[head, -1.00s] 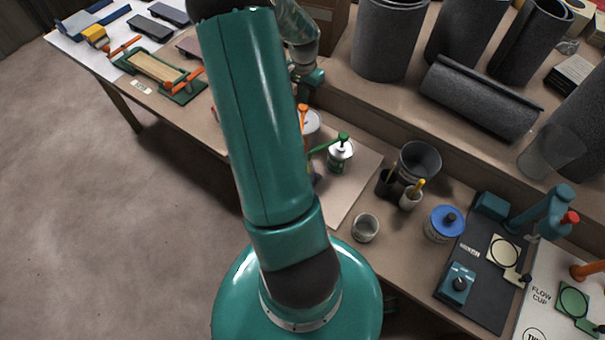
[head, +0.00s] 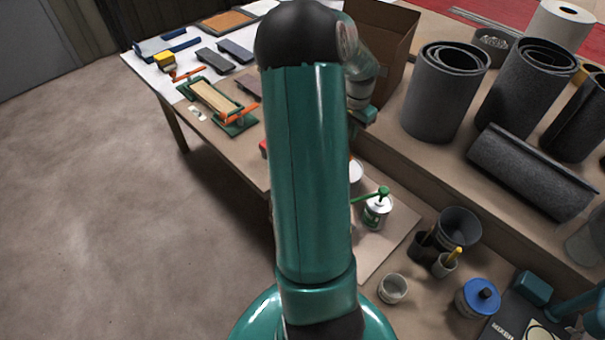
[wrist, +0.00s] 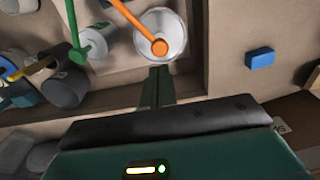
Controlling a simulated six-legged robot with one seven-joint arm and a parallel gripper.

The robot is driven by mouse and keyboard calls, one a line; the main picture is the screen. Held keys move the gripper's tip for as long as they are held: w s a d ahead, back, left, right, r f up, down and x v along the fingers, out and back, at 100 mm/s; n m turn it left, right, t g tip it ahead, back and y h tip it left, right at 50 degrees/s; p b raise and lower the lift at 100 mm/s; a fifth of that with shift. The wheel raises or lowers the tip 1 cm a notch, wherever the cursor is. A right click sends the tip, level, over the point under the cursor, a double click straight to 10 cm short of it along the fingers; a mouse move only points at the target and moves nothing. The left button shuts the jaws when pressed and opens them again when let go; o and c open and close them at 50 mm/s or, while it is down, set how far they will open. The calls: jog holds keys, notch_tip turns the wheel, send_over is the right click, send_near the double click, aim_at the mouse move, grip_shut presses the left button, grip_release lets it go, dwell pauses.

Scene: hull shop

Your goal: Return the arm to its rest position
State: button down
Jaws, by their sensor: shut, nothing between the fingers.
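My gripper (wrist: 158,88) shows in the wrist view, its dark green fingers together and nothing held between them. It points toward a round light can (wrist: 162,40) with an orange-handled tool (wrist: 159,47) over it. I cannot tell how far apart the fingertips and the can are.
Several dark rolls (head: 445,90) stand on the raised shelf at right, near an open cardboard box (head: 395,45). A clamp frame with a wood piece (head: 215,98) lies on the bench at left. Small cups (head: 393,288) and a blue-lidded jar (head: 478,297) stand at lower right. The floor (head: 110,230) is clear.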

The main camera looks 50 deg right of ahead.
jog(key=w+a+r+n+t, duration=0.1)
jog(key=w+a+r+n, duration=0.3)
jog(key=a, duration=0.4)
jog(key=w+a+r+n+t, duration=0.15)
jog(key=w+a+r, duration=0.3)
jog(key=a, duration=0.45)
jog(key=w+a+r+n, duration=0.35)
jog(key=a+r, duration=0.25)
jog(key=a, duration=0.2)
jog(key=s+a+r+n+t, duration=0.1)
jog(key=s+a+r+n, duration=0.1)
jog(key=a, duration=0.6)
jog(key=s+a+r+n+t, duration=0.1)
jog(key=s+a+r+n, duration=0.1)
jog(key=a+n, duration=0.3)
jog(key=s+a+r+n+t, duration=0.1)
jog(key=s+a+r+n, duration=0.1)
jog(key=a, duration=0.9)
jog(key=shift+s+n, duration=0.9)
jog(key=shift+s, duration=0.2)
